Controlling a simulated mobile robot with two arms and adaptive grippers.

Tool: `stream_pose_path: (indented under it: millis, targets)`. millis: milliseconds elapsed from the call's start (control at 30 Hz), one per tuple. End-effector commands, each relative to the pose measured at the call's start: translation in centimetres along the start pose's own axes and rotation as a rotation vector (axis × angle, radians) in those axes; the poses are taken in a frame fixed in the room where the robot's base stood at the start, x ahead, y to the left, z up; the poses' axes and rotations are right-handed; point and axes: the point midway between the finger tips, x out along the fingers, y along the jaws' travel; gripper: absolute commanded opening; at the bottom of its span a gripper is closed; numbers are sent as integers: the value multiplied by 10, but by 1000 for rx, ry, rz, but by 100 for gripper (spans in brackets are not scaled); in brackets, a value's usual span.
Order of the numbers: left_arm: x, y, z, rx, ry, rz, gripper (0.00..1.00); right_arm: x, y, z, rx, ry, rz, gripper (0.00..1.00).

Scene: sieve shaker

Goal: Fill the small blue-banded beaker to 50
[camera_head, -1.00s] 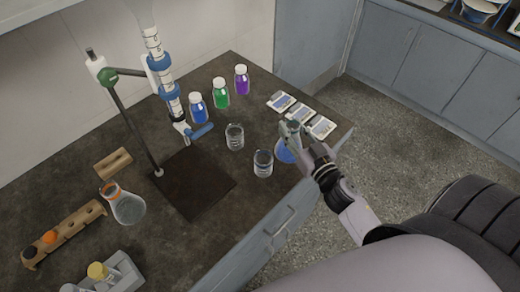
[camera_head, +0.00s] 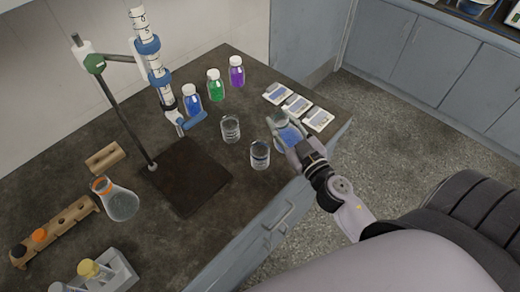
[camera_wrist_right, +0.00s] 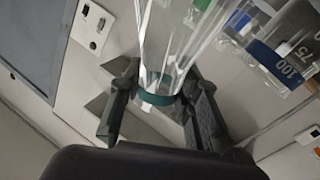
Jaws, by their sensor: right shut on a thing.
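Two small clear beakers stand on the dark bench in the head view, a nearer one (camera_head: 260,156) and a farther one (camera_head: 231,129). I cannot tell their bands apart surely there. The right wrist view shows a beaker with a blue band (camera_wrist_right: 276,62) and marks 75 and 100, at the upper right. In the wrist view a teal band (camera_wrist_right: 158,98) on the glass lies between the fingers. My left gripper is not in view.
A burette (camera_head: 153,62) hangs on a stand (camera_head: 117,110) over a dark base plate. Blue, green and purple bottles (camera_head: 214,86) stand behind. White scales (camera_head: 297,105) lie at the right edge. An orange-banded flask (camera_head: 121,204) and racks are at left.

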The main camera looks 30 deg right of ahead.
Motion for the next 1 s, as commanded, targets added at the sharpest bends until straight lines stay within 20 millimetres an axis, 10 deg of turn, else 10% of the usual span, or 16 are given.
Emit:
stream_pose_path:
  millis: [1000]
  targets:
    - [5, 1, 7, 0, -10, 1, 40, -4, -30, -16, -496, 62, 2, 0]
